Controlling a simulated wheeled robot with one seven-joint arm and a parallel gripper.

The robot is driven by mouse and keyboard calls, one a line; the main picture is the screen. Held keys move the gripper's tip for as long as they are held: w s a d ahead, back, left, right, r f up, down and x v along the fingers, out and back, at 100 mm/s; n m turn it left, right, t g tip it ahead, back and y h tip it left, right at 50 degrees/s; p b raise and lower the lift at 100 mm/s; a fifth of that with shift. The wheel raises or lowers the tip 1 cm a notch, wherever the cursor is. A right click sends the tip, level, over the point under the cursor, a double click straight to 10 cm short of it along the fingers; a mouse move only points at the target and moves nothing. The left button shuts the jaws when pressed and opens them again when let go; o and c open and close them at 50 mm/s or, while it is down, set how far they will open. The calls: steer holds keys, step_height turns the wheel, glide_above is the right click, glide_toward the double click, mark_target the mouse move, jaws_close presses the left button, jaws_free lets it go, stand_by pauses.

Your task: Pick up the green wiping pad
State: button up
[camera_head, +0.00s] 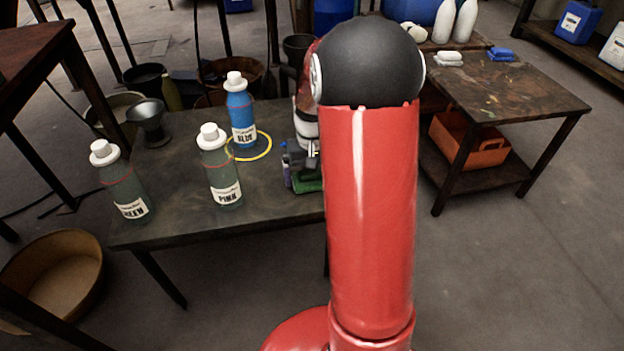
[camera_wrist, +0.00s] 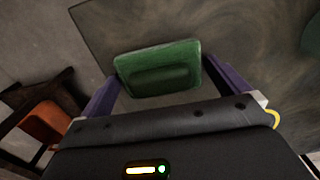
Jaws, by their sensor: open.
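The green wiping pad (camera_wrist: 158,68) lies on the dark table (camera_wrist: 245,50), close to the table's edge, in the wrist view. My gripper (camera_wrist: 160,82) is open, with one purple finger on each side of the pad. I cannot tell whether the fingers touch it. In the head view the pad (camera_head: 308,184) shows as a small green patch at the table's right end, below my gripper (camera_head: 300,166). My red arm hides part of the pad and of the gripper there.
Bottles labelled PINK (camera_head: 219,165), GREEN (camera_head: 122,182) and BLUE (camera_head: 240,112) stand on the same table, left of my arm. A yellow ring (camera_head: 262,154) lies around the blue bottle's base. A grey funnel (camera_head: 149,122) stands at the back left. A second table (camera_head: 520,90) is on the right.

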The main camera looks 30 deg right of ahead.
mark_target(313, 172)
steer(key=c, duration=0.8)
steer(key=shift+r, duration=0.15)
step_height(313, 172, up, 20)
steer(key=p, duration=0.2)
steer(key=shift+s+p, duration=0.1)
steer(key=shift+p, duration=0.2)
